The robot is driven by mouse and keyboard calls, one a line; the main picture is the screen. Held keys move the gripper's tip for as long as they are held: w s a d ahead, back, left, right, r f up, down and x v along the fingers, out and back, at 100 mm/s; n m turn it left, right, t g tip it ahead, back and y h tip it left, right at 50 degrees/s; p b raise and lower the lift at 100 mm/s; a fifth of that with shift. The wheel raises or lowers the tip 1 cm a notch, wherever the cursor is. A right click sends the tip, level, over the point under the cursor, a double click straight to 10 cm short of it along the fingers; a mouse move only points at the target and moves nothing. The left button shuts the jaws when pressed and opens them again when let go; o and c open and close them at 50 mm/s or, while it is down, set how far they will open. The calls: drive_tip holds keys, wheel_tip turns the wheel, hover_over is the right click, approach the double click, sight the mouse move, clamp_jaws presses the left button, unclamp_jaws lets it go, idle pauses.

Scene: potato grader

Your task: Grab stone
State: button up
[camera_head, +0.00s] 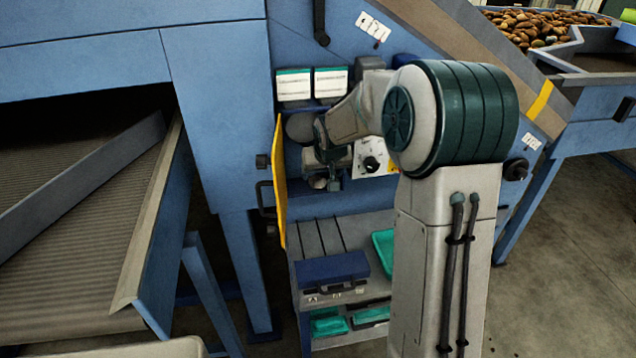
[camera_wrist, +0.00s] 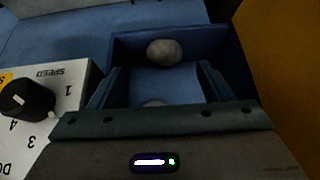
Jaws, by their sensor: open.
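A grey, rounded stone (camera_wrist: 164,52) lies in a blue open-topped bin (camera_wrist: 230,50), near its far wall in the wrist view. My gripper (camera_wrist: 161,72) is open over the bin, its two fingers apart and pointing toward the stone's side. The stone shows just beyond the fingertips, between their lines, not held. A second grey rounded thing (camera_wrist: 153,103) shows nearer, between the fingers, mostly hidden by the gripper's body. In the head view, my gripper (camera_head: 328,165) is at the machine's blue side, and my arm hides much of the bin.
A white control panel (camera_wrist: 62,95) with a black knob (camera_wrist: 27,98) stands left of the bin in the wrist view. A yellow panel (camera_head: 280,185) stands close to the gripper's left in the head view. A shelf cart (camera_head: 345,228) with a blue case (camera_head: 332,268) stands below.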

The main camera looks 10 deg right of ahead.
sight(318, 179)
drive_tip(key=shift+a+x, duration=0.15)
drive_tip(key=shift+x, duration=1.3)
drive_tip(key=shift+a+x, duration=0.15)
drive_tip(key=shift+x, duration=1.25)
drive_tip(key=shift+w, duration=0.1)
drive_tip(key=shift+c, duration=0.3)
drive_tip(key=c, duration=1.1)
